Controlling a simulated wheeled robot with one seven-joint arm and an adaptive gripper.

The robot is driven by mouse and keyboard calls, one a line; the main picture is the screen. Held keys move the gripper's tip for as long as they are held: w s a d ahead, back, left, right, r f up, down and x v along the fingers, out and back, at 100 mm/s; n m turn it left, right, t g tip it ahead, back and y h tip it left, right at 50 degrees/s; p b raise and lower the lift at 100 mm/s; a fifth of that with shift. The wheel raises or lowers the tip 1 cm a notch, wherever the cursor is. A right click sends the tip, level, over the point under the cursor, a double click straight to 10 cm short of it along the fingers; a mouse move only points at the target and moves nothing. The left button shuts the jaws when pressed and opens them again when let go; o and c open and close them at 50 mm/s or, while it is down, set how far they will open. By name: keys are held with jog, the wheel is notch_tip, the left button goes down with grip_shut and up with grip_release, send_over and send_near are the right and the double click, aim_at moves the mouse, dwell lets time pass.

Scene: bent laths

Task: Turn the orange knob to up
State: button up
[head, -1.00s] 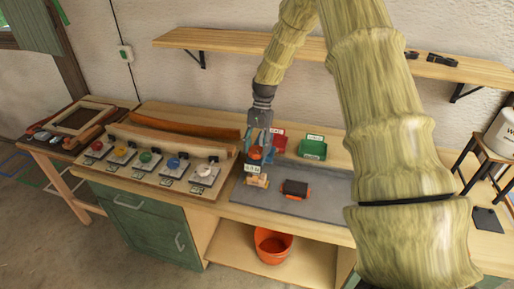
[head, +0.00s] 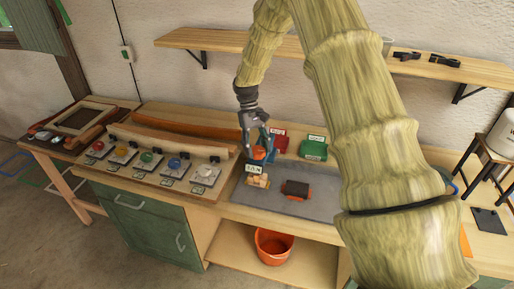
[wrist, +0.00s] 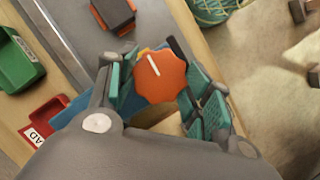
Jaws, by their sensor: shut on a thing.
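The orange knob (wrist: 172,82) is a scalloped disc with a white pointer line, seen face on in the wrist view. The line points towards the top of that picture, leaning slightly left. My gripper (wrist: 157,88) is shut on the knob, with a teal-padded finger on each side of it. In the head view the knob (head: 259,153) shows as a small orange patch between the fingers of my gripper (head: 259,150), above the grey mat. What lies behind the knob is mostly hidden.
A lettered sign (head: 254,168) and light wooden blocks (head: 258,181) are just below the gripper. An orange-and-black block (head: 296,189) lies on the mat. Red (head: 279,143) and green (head: 313,150) bins stand behind. Several coloured knobs line the bench at left.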

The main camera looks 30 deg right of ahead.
jog(key=shift+n, duration=0.3)
dwell(0.4)
jog(key=o, duration=1)
jog(key=shift+o, duration=0.2)
jog(key=v, duration=1.2)
jog(key=shift+a, duration=0.1)
